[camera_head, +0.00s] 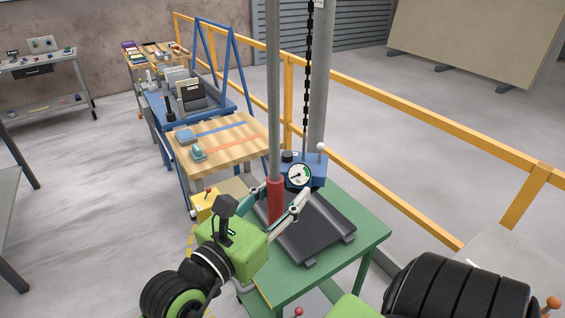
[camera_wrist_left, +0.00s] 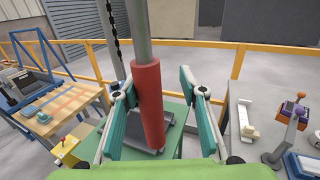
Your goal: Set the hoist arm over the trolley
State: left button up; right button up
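A grey vertical pole (camera_head: 273,90) with a red grip (camera_head: 276,203) at its lower end, which looks like the hoist arm's handle, hangs in front of me. The red grip also shows in the left wrist view (camera_wrist_left: 149,105). My left gripper (camera_head: 291,199) has its fingers on either side of the grip, with a gap beside the right finger; it is open. A black chain (camera_head: 308,80) runs down to a blue unit with a dial (camera_head: 299,175). A blue A-frame cart (camera_head: 229,68), possibly the trolley, stands farther back. My right gripper is out of view.
A green table (camera_head: 365,228) with a dark tray (camera_head: 312,225) is below the grip. A wooden-topped table (camera_head: 230,140) stands behind it. A yellow railing (camera_head: 370,95) runs along the right. Open floor (camera_head: 90,170) lies to the left.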

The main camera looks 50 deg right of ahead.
pick_arm(q)
jog(key=shift+a+f, duration=0.1)
jog(key=shift+a, duration=0.3)
jog(key=s+a, duration=0.2)
jog(key=a, duration=0.9)
